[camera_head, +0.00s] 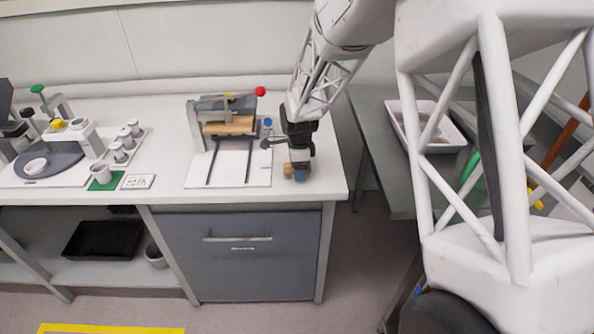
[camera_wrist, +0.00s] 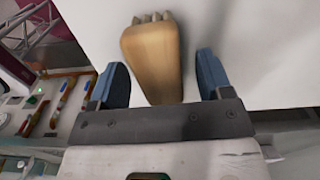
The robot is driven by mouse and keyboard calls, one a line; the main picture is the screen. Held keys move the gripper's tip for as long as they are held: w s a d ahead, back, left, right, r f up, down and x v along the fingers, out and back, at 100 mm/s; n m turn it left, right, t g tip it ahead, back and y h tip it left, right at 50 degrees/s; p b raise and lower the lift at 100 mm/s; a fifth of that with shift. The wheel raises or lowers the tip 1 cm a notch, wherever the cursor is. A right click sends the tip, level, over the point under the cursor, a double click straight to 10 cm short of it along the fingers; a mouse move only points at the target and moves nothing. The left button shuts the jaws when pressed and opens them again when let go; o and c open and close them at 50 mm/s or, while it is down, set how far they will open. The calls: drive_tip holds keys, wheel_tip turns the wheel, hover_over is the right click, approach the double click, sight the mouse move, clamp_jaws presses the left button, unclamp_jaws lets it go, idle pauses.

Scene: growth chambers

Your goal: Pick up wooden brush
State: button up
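The wooden brush (camera_wrist: 152,58) shows in the wrist view as a tan block, with short knobs or bristle tufts along its far end. It lies on the white bench top. My gripper (camera_wrist: 163,74) is open, its two blue fingers on either side of the brush's near part. A gap shows between the brush and each finger, wider on the right. In the head view my gripper (camera_head: 300,176) points down at the right end of the bench, and the brush (camera_head: 289,171) is a small tan patch beside the fingers, partly hidden by them.
A white press-like device (camera_head: 228,165) with a red knob stands just left of my gripper. The bench's right edge is close by. A lower grey table (camera_head: 377,150) with a white tray (camera_head: 393,107) lies to the right. The bench front is clear.

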drive_tip(key=c, duration=1)
drive_tip(key=shift+r, duration=0.7)
wheel_tip(320, 180, up, 2)
drive_tip(key=shift+r, duration=0.1)
drive_tip(key=s+d+r, duration=0.1)
drive_tip(key=s+d, duration=0.2)
drive_tip(key=s, duration=1.2)
drive_tip(key=shift+s+d+r, duration=0.15)
drive_tip(key=shift+s+r, duration=0.05)
drive_tip(key=shift+s, duration=0.15)
